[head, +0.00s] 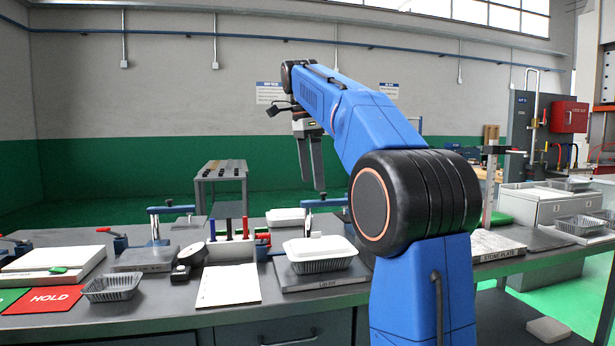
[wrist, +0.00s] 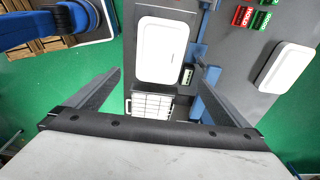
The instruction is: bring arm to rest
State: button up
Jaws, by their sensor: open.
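My gripper (head: 311,188) hangs down above the bench with its two fingers apart and nothing between them. A foil tray (head: 320,266) with a white lid (head: 320,247) sits on a dark plate marked LID FIT (head: 325,283), below the gripper and apart from it. In the wrist view my open gripper (wrist: 158,68) has a white lid (wrist: 161,50) below it, seen between the fingers. A second white lid (wrist: 286,67) lies to the right there. My blue arm stands bent and raised, hiding part of the bench in the head view.
An open, empty foil tray (head: 112,288) stands beside the red HOLD mat (head: 50,300). A white sheet (head: 228,285), a pen holder (head: 230,250) and blue clamps (head: 155,225) crowd the bench. Another white-lidded container (head: 286,217) stands behind. The air around the gripper looks clear.

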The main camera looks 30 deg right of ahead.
jog(key=s+a+f+n+t, duration=0.1)
jog(key=s+a+f+n, duration=0.3)
jog(key=s+f+n, duration=0.3)
jog(key=s+a+f+n+t+y, duration=0.1)
jog(key=s+a+f+n, duration=0.4)
jog(key=s+f, duration=0.8)
jog(key=s+a+f+n+t, duration=0.3)
jog(key=s+f+n, duration=0.6)
jog(key=f, duration=0.8)
jog(key=shift+s+a+f, duration=0.15)
jog(key=shift+s+a, duration=0.65)
jog(key=shift+s, duration=0.15)
